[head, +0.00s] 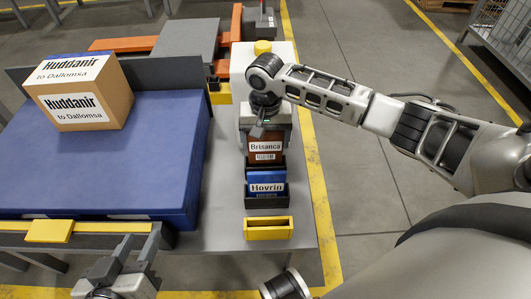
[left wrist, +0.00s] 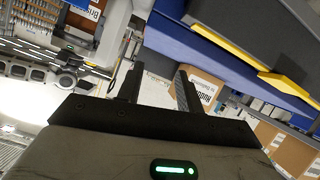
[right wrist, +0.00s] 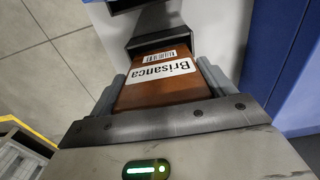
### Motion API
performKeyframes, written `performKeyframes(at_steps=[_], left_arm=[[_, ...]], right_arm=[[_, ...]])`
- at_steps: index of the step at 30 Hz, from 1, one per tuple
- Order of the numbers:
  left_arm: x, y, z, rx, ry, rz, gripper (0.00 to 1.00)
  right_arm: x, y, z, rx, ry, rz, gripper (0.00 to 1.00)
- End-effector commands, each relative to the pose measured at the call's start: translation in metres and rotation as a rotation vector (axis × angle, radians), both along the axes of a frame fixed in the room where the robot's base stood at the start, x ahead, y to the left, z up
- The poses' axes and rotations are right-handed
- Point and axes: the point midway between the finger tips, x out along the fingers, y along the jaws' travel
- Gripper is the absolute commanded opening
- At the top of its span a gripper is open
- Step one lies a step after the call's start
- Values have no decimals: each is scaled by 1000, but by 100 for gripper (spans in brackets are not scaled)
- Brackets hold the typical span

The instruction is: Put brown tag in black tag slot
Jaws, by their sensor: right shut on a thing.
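The brown tag (head: 265,146), labelled "Brisanca", is upright under my right gripper (head: 263,125). In the right wrist view the brown tag (right wrist: 165,90) lies between the two fingers of my right gripper (right wrist: 163,90), which is shut on it. The tag's far end meets the black tag slot (right wrist: 160,37); I cannot tell how deep it sits. In the head view the slot is mostly hidden behind the blue tag. My left gripper (head: 125,262) is open and empty at the lower left; its spread fingers (left wrist: 155,92) show in the left wrist view.
An empty yellow slot (head: 268,230) is nearest. A cardboard box (head: 85,100) rests on the blue platform (head: 120,165) at left.

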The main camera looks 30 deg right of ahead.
Motion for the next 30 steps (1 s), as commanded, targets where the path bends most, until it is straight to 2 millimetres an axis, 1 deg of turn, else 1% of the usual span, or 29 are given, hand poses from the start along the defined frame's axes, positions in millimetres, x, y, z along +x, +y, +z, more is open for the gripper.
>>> performKeyframes(at_steps=[1, 4, 7, 11, 19, 20, 21, 22, 30], left_arm=[[-1, 0, -4, -2, -6, -2, 36], [-2, -3, -4, -17, -30, -5, 36], [-4, -7, 4, -38, -64, -14, 36], [-6, -8, 12, -46, -81, -19, 36], [-7, -7, 13, -41, -73, -18, 36], [-7, -7, 11, -39, -70, -18, 36], [-7, -6, 9, -38, -66, -18, 36], [-7, -6, 8, -36, -63, -18, 36], [-5, -6, 5, -35, -63, -14, 36]], right_arm=[[-1, 0, -10, -1, 3, 0, 58], [-1, 0, -29, -2, 3, 0, 58], [0, 0, -42, -1, 2, 0, 58], [0, 0, -42, -1, 0, 1, 58], [0, 0, -44, 0, 1, 1, 58], [0, 0, -44, 0, 0, 1, 87], [0, 0, -44, 0, 0, 1, 98], [0, 0, -44, 0, 0, 1, 100], [0, 0, -42, -1, 0, 1, 100]])
